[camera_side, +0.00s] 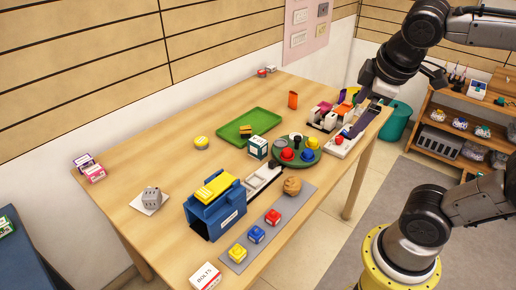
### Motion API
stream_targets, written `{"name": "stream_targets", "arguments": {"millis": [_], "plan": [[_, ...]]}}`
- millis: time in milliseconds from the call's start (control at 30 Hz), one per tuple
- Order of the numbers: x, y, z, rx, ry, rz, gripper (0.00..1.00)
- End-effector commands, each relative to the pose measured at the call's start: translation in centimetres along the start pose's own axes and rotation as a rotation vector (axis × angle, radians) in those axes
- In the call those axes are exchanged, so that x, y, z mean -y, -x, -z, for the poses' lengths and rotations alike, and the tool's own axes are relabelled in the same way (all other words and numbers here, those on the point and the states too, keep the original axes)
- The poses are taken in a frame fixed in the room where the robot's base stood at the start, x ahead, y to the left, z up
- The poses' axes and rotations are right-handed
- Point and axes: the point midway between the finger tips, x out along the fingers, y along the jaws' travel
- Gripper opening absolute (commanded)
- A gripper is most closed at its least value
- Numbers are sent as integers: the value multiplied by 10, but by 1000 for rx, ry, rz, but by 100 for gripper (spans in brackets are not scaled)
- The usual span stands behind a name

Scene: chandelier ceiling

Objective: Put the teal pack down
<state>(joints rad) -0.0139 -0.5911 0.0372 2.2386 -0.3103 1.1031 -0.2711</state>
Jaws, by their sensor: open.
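The likely teal pack is a small white and teal box (257,147), standing upright between the green tray and the round green stand. My gripper (374,98) is at the far right end of the table, above the white trays, well to the right of this box and apart from it. It is open. Its fingertips are small and dark here, and I see nothing held between them. A purple strip (358,127) lies below it, over a white tray.
A green tray (262,118) holds a small yellow and black item. A round green stand (292,163) carries coloured knobs. Bare wood (185,120) lies left.

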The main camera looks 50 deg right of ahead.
Motion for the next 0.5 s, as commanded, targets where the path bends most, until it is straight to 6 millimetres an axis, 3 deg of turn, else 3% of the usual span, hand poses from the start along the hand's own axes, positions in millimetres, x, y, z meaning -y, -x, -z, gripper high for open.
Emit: {"name": "stream_targets", "arguments": {"millis": [267,500], "plan": [[-67,-18,61,263,323,-132,100],[-105,-62,128,499,589,-223,100]]}}
